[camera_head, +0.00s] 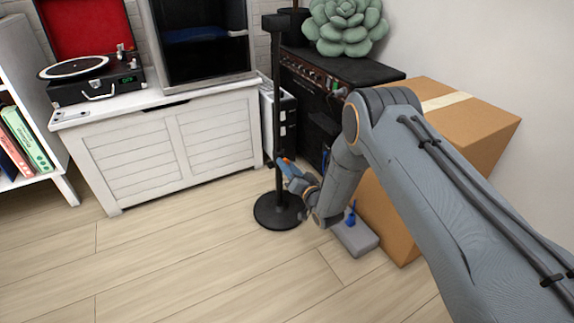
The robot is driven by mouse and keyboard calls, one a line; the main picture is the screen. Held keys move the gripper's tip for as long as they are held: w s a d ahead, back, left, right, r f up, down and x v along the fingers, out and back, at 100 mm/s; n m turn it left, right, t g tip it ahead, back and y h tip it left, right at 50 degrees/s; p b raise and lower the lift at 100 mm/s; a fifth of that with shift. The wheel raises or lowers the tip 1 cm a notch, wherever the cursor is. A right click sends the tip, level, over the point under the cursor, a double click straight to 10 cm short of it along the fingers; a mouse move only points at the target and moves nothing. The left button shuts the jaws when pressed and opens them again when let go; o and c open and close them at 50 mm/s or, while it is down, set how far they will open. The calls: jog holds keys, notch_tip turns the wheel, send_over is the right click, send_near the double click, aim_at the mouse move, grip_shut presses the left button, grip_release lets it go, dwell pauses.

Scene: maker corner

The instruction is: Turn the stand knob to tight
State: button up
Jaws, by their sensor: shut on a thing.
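The black stand (277,105) is upright on the floor, with a thin pole and a round black base (276,219). My gripper (283,165) reaches in from the right to the lower part of the pole. Its jaws are shut on the stand knob at the pole. A small orange patch shows at the fingertips. The knob is mostly hidden by the jaws and too small to read its turn or whether it is tight.
A white cabinet (161,158) with a turntable (77,73) stands behind on the left. A black amplifier (310,75) stands behind the pole. A cardboard box (472,122) is on the right, with a grey case (354,238) beside it. The floor (170,258) in front is clear.

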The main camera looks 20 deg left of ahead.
jog(key=m, duration=0.6)
jog(key=m+p, duration=0.1)
jog(key=m, duration=0.6)
jog(key=m+p, duration=0.1)
jog(key=m, duration=0.5)
jog(key=shift+f+m, duration=0.25)
jog(key=shift+m, duration=0.35)
jog(key=o, duration=1)
jog(key=shift+o, duration=0.2)
jog(key=p+v, duration=0.3)
jog(key=v, duration=0.5)
